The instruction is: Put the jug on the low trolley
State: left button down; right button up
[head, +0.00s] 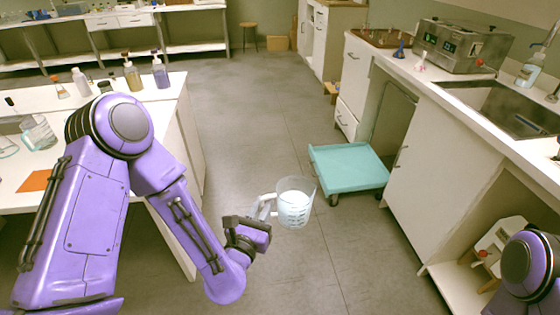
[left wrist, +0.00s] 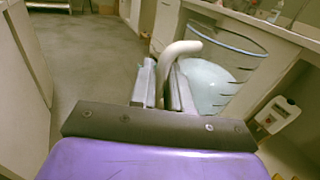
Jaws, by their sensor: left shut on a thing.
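A clear measuring jug (head: 295,204) with pale liquid and a white handle is held in the air over the floor, in the middle of the head view. My left gripper (head: 262,212) is shut on its handle. The left wrist view shows the white handle between the fingers (left wrist: 164,85) and the jug (left wrist: 215,75) just beyond to the right. The low trolley (head: 348,166) is a teal flat platform on small wheels, on the floor to the right of and beyond the jug. Its top is empty. My right gripper is not in view; only part of that arm shows at lower right.
A counter with a sink (head: 500,103) and a metal water bath (head: 462,46) runs along the right. A white bench (head: 62,133) with pump bottles stands at left. A white container (head: 492,247) sits on the lower right shelf. The floor between is clear.

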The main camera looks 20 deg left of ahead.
aim_at(344, 170)
jog(key=u, duration=0.75)
jog(key=i, duration=6.5)
jog(key=z, duration=0.6)
jog(key=i, duration=2.35)
jog(key=z, duration=3.4)
